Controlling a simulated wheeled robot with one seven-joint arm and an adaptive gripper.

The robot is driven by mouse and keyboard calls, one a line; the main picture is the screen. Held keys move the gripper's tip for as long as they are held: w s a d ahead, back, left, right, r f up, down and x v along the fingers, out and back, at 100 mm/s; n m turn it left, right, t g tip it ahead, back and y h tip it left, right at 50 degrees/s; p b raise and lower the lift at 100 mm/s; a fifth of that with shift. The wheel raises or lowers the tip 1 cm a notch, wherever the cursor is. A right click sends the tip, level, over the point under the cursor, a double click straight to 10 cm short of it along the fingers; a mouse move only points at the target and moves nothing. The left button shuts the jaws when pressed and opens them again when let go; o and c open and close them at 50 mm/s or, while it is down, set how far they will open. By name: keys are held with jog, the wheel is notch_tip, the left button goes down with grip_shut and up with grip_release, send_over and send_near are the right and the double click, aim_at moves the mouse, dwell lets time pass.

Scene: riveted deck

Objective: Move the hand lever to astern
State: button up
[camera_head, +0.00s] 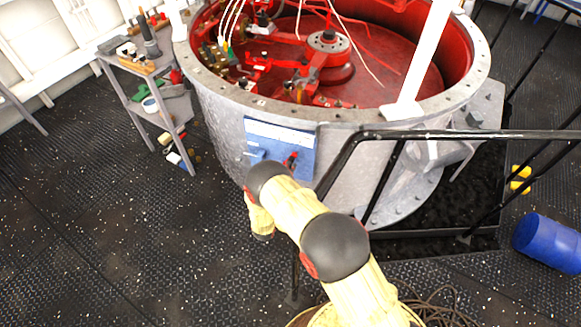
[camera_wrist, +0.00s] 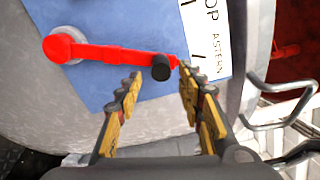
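The hand lever (camera_wrist: 110,54) is a red bar with a round hub at its left end and a black knob (camera_wrist: 161,68) near its right end. It is mounted on a blue panel (camera_wrist: 110,15). Its red tip points close to the mark beside the word ASTERN on the white label (camera_wrist: 212,40). My gripper (camera_wrist: 160,76) is open, with one finger on each side of the knob, near its level; I cannot tell whether either finger touches it. In the head view the panel (camera_head: 262,131) and red lever (camera_head: 291,160) show on the drum's side; my arm hides the gripper.
A large grey drum (camera_head: 225,105) with a red interior carries the panel. A black railing (camera_head: 460,134) stands close right of my arm. A small shelf (camera_head: 115,75) stands left, a blue barrel (camera_head: 548,243) right. The floor at left is clear.

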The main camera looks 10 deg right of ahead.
jog(key=v, duration=0.8)
jog(key=shift+s, duration=0.2)
